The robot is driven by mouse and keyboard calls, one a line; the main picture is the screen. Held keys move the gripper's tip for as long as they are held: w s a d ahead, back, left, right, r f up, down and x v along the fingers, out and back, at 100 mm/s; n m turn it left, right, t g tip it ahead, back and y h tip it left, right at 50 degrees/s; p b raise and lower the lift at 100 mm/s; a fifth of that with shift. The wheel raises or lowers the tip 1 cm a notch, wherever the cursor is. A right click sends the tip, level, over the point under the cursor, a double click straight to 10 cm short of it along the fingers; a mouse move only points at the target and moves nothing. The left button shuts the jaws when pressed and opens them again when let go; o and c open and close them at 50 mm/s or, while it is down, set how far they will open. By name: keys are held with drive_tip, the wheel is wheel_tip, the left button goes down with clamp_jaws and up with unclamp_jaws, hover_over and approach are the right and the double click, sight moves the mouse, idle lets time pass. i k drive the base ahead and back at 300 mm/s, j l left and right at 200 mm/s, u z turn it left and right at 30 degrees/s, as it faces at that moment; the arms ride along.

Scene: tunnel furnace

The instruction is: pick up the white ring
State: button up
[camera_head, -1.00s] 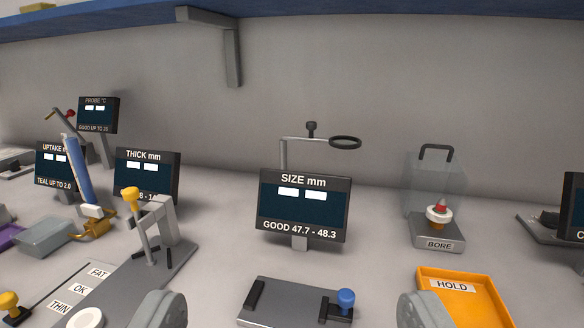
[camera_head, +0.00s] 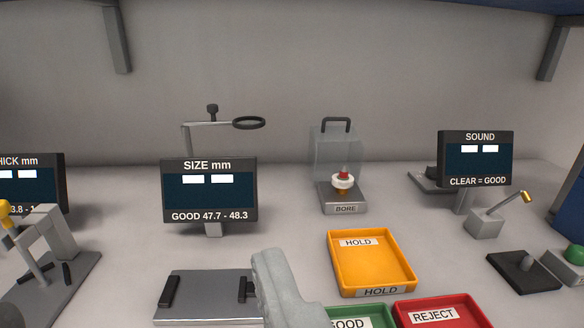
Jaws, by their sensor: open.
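A white ring-shaped piece (camera_head: 343,181) sits around the post of the BORE gauge (camera_head: 343,208), below a red tip and above an orange part. I cannot tell whether it is a loose ring or part of the gauge. My gripper (camera_head: 285,290) shows as a grey finger shape at the bottom middle, in front of the right end of the SIZE plate; the other finger cannot be made out separately. The gripper is open, and nothing is seen in it. It is well short of the BORE gauge.
The SIZE screen (camera_head: 210,190) stands behind its grey plate (camera_head: 205,298). An orange HOLD tray (camera_head: 372,262), a green GOOD tray (camera_head: 365,320) and a red REJECT tray (camera_head: 440,312) lie right of my gripper. The SOUND screen (camera_head: 475,158) and THICK gauge (camera_head: 50,245) stand at the sides.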

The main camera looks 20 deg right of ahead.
sight(341, 184)
drive_tip(key=l+u, duration=0.25)
drive_tip(key=l, duration=1.7)
